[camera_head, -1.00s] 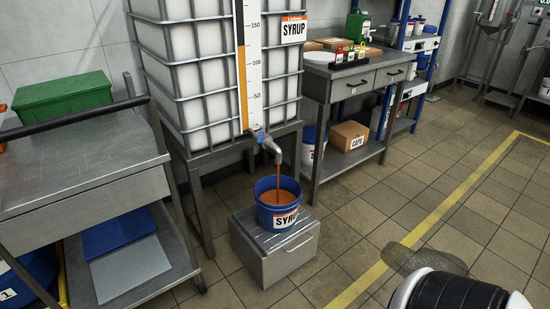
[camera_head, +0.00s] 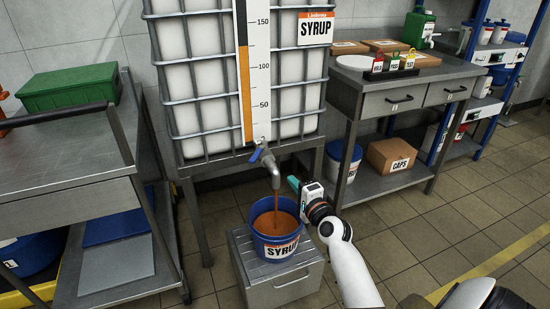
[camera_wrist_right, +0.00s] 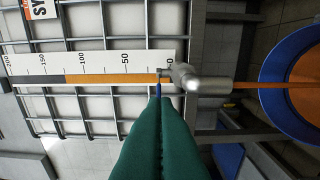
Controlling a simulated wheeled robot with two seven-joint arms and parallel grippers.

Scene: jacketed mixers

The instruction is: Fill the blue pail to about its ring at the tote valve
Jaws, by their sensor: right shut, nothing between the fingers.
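The blue pail (camera_head: 272,247), labelled SYRUP, stands upright on a grey step box under the tote valve (camera_head: 267,160). A brown syrup stream (camera_head: 276,200) runs from the spout into it. Brown syrup fills much of the pail's opening; I cannot make out its ring. The blue valve handle (camera_head: 256,154) also shows in the right wrist view (camera_wrist_right: 158,89), just beyond my fingertips. My right gripper (camera_head: 293,184) is shut and empty, right of the stream and above the pail's right side; its green fingers (camera_wrist_right: 160,105) are together. My left gripper is out of view.
The caged syrup tote (camera_head: 200,80) with its level scale (camera_head: 258,60) stands behind. The step box (camera_head: 290,288) carries the pail. A cart (camera_head: 70,200) is at left, a workbench (camera_head: 385,105) at right. Open floor lies at the right front.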

